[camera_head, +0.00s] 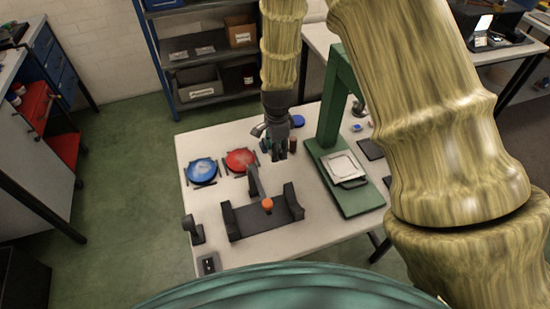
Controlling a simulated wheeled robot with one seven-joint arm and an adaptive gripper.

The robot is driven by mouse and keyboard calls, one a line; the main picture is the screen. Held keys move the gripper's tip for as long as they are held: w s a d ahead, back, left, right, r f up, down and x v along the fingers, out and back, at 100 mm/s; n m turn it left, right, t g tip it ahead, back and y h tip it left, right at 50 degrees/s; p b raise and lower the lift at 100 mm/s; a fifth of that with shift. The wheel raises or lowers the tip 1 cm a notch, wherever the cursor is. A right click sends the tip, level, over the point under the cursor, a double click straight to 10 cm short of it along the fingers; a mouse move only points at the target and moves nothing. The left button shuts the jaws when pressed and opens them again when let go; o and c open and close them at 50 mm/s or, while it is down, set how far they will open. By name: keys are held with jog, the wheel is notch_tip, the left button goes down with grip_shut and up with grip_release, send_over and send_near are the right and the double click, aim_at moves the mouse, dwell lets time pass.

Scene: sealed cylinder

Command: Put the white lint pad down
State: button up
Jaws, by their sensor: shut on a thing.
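My gripper (279,153) points down over the back middle of the white table (204,146), right of the red dish. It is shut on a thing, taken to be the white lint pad. The pad itself is too small or too hidden between the fingers to make out. I cannot tell how high the fingertips are above the table. A blue dish (202,168) and a red dish (240,159) lie to the left of my gripper.
A green press frame (338,95) stands to the right, with a pale square plate (343,165) on its base. A black cradle (263,218) with an orange knob (267,204) stands in front. A brown cylinder (293,144) and a blue round thing (298,121) are close by my gripper.

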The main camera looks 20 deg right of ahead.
aim_at(276, 167)
jog(key=shift+s+f, duration=0.15)
jog(key=shift+f, duration=0.2)
jog(key=w+f, duration=0.1)
jog(key=f, duration=0.2)
jog(key=shift+w+p, duration=0.3)
jog(key=shift+w, duration=0.05)
jog(key=shift+s+f+p, duration=0.45)
jog(key=shift+s+f, duration=0.05)
jog(key=f, duration=0.2)
jog(key=shift+w+f+p, duration=0.3)
jog(key=shift+w+f, duration=0.05)
jog(key=shift+s+r, duration=0.1)
jog(key=shift+s, duration=0.15)
jog(key=shift+w+f, duration=0.1)
jog(key=shift+f, duration=0.1)
jog(key=o, duration=1)
jog(key=shift+r, duration=0.2)
